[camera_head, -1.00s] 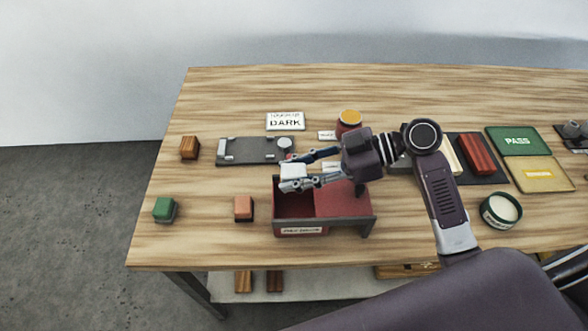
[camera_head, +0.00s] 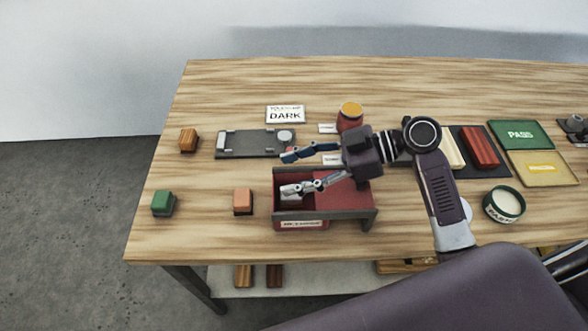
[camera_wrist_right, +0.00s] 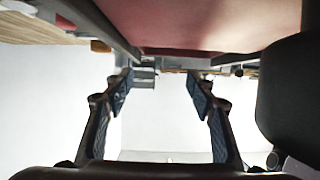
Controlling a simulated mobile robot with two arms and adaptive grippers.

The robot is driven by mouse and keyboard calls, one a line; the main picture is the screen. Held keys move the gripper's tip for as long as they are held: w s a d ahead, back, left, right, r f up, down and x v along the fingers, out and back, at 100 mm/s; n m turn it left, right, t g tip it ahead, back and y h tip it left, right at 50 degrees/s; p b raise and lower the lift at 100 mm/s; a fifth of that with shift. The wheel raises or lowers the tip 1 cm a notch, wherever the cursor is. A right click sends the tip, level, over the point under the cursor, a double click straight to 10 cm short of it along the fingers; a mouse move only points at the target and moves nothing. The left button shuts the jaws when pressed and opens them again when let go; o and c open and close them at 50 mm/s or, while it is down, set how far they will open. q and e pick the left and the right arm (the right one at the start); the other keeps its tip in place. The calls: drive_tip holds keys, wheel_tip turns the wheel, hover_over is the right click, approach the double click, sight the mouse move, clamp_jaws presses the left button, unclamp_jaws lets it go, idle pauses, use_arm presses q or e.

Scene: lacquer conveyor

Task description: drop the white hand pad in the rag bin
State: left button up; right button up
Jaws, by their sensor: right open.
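The rag bin (camera_head: 345,219) is a red box with dark grey sides, a front label and a red cover over its right part. My right gripper (camera_head: 288,173) is open above the bin's open left part, its fingers spread wide. A pale patch (camera_head: 291,199) shows inside the opening under the lower finger; it looks like the white hand pad, mostly hidden. In the right wrist view the open fingers (camera_wrist_right: 160,92) have nothing clear between them, and the bin's red cover (camera_wrist_right: 200,22) fills the top. My left gripper is not in view.
A salmon block (camera_head: 243,201) and a green block (camera_head: 163,203) lie left of the bin. A grey fixture (camera_head: 240,144), a DARK sign (camera_head: 285,115) and an orange-topped jar (camera_head: 350,117) stand behind. A round tin (camera_head: 504,205) sits at right.

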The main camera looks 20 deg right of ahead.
drive_tip(key=v, duration=1.2)
